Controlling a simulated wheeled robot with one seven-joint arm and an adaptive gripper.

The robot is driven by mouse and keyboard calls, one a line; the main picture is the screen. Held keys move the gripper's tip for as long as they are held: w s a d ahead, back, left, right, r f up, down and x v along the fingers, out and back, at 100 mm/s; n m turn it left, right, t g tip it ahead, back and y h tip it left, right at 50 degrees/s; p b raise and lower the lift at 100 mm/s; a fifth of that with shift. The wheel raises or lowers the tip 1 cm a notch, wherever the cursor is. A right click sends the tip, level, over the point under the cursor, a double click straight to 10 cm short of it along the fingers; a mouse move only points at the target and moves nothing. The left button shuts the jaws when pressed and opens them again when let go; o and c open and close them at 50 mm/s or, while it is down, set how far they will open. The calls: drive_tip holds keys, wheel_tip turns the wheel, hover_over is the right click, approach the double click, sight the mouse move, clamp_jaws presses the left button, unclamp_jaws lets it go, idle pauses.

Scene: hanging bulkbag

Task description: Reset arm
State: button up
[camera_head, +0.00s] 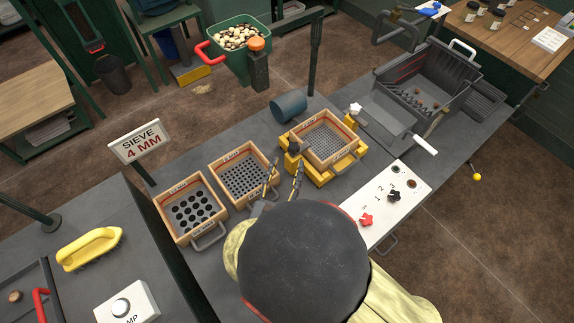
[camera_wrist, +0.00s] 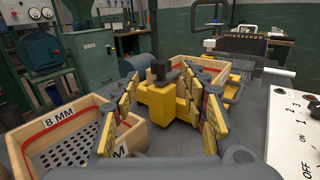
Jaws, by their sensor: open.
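My gripper (camera_head: 284,172) is open and appears empty above the grey bench, between the middle sieve and the yellow sieve stand. In the wrist view its two yellow-padded fingers (camera_wrist: 163,105) are spread apart. Between them, farther off, a yellow block with a black knob (camera_wrist: 160,88) shows on the stand. My dark round arm link hides part of the bench in the head view.
A wood-framed sieve (camera_head: 325,140) sits on the yellow stand (camera_head: 318,178). A middle sieve (camera_head: 243,172) and large-hole sieve (camera_head: 191,207) lie left. A white switch panel (camera_head: 385,205) is right. The "SIEVE 4 MM" sign (camera_head: 140,141) and a post (camera_head: 315,60) stand upright.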

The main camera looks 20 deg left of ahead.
idle(0.3)
drive_tip(key=w+d+r+m+g+h, duration=0.1)
drive_tip(key=w+d+r+m+h, duration=0.25)
drive_tip(key=d, duration=0.35)
drive_tip(key=w+d+r+m+g+h, duration=0.1)
drive_tip(key=w+d+r+m+h, duration=0.15)
drive_tip(key=d+m+h, duration=0.3)
drive_tip(key=s+d+r+m+g+h, duration=0.15)
drive_tip(key=d+m+g, duration=0.3)
drive_tip(key=d, duration=0.45)
drive_tip(key=w+d+r+m+g+h, duration=0.1)
drive_tip(key=d+m+g+h, duration=0.3)
drive_tip(key=d, duration=0.6)
drive_tip(key=s+d+r+m+g+y, duration=0.2)
drive_tip(key=s+d+m+g+y, duration=0.35)
drive_tip(key=s+d+m, duration=0.55)
drive_tip(key=s+a+r+m+t+y, duration=0.1)
drive_tip(key=a+r+m+t+y, duration=0.2)
drive_tip(key=r+m, duration=0.4)
drive_tip(key=a+m+y, duration=0.1)
drive_tip(key=m+y, duration=0.1)
drive_tip(key=shift+s+a+t+y, duration=0.25)
drive_tip(key=shift+s+t+y, duration=0.15)
